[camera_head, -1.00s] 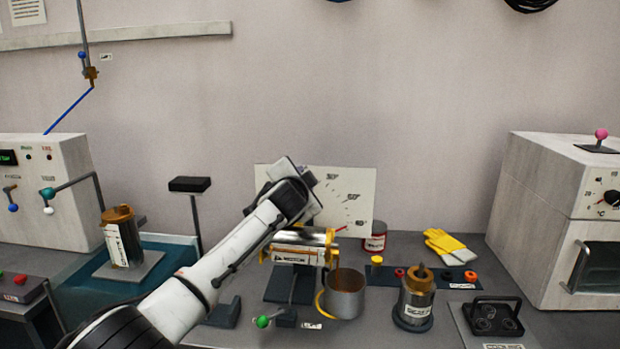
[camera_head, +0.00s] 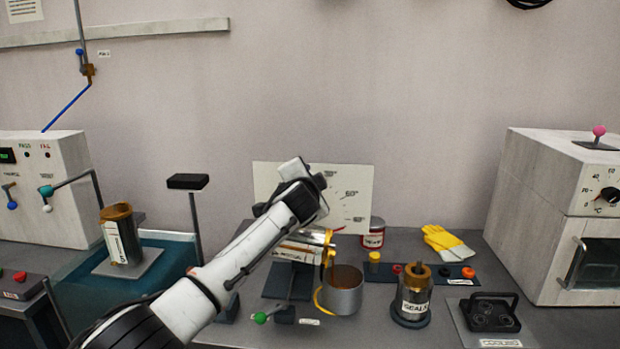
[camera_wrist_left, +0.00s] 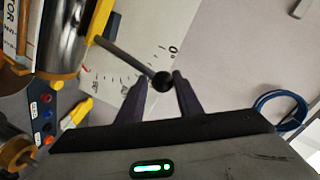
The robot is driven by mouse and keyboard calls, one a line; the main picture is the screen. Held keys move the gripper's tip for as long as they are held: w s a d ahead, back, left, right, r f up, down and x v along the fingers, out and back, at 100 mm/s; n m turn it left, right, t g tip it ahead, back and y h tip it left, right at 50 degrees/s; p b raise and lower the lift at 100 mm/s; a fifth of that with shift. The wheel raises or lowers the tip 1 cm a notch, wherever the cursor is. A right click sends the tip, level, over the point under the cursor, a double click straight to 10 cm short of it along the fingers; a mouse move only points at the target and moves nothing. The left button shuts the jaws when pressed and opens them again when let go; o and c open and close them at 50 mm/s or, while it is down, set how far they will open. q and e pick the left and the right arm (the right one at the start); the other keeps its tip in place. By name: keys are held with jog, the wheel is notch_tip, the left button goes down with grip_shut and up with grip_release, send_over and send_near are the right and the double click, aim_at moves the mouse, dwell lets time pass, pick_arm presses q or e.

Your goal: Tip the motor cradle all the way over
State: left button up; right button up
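The motor cradle (camera_head: 328,250) stands mid-bench, its yellow frame holding a silver motor with a white label (camera_head: 298,249). My left forearm and wrist cover much of it. The motor (camera_wrist_left: 62,38) and yellow frame (camera_wrist_left: 98,22) also show in the left wrist view. From the frame runs a dark lever rod (camera_wrist_left: 125,57) ending in a black ball knob (camera_wrist_left: 163,82). My left gripper (camera_wrist_left: 158,84) has its fingers on either side of the knob, close to the right one; a gap seems to show on the left. Its fingertips are hidden in the head view. My right gripper is out of view.
A metal pot (camera_head: 342,292) stands just below the cradle's right end. A white angle card (camera_head: 350,205) stands behind. A green-knobbed lever (camera_head: 261,318) is in front. A labelled canister (camera_head: 412,300), red can (camera_head: 373,238) and yellow gloves (camera_head: 445,243) are to the right.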

pick_arm(q)
jog(key=o, duration=0.3)
jog(key=shift+f, duration=0.5)
jog(key=shift+o, duration=0.3)
jog(key=shift+a+r, duration=0.1)
jog(key=shift+r, duration=0.05)
jog(key=shift+r, duration=0.15)
jog(key=shift+s, duration=0.15)
jog(key=s+r, duration=0.1)
jog(key=s, duration=0.8)
jog(key=shift+s+r+b, duration=0.3)
jog(key=shift+s+r, duration=0.1)
